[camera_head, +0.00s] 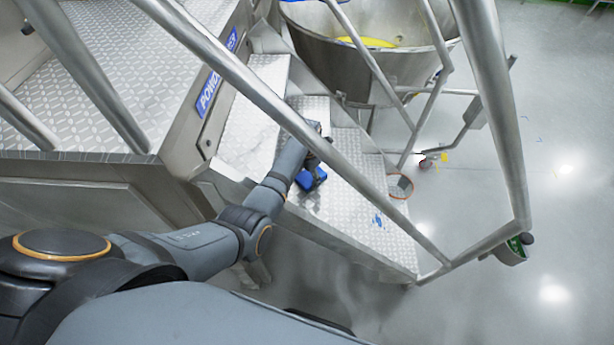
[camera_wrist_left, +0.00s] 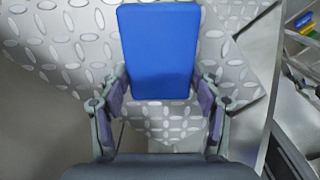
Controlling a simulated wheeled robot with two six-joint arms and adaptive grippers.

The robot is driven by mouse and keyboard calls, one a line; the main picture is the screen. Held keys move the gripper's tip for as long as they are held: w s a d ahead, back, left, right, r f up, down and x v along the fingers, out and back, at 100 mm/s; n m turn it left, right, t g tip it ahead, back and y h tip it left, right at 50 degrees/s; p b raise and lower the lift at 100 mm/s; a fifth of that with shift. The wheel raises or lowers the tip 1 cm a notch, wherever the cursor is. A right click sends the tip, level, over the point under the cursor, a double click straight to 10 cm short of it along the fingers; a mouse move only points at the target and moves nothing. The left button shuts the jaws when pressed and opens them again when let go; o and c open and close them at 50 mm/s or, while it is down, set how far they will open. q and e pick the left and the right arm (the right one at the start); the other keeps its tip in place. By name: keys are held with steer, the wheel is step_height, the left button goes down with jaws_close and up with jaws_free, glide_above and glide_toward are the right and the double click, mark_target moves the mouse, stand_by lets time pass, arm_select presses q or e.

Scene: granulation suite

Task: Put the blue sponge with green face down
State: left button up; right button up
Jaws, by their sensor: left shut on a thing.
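The blue sponge (camera_head: 309,181) is between the fingers of my left gripper (camera_head: 316,160), over a patterned metal stair tread (camera_head: 335,205). In the left wrist view the sponge (camera_wrist_left: 159,50) shows a plain blue face, with the fingers of my left gripper (camera_wrist_left: 160,92) on either side of it. The gripper is shut on it. No green face shows in either view. I cannot tell whether the sponge touches the tread. My right gripper is not in view.
Slanted metal handrails (camera_head: 270,95) cross in front of the stairs. A large steel vessel (camera_head: 350,65) stands behind. A small blue patch (camera_head: 377,221) shows on a lower tread, and an orange-rimmed round thing (camera_head: 399,185) is at the stair edge. Grey floor (camera_head: 560,130) lies open at right.

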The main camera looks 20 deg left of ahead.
mark_target(307, 178)
arm_select(q)
steer(key=o, duration=0.9)
step_height(307, 178, up, 12)
steer(key=shift+r, duration=0.15)
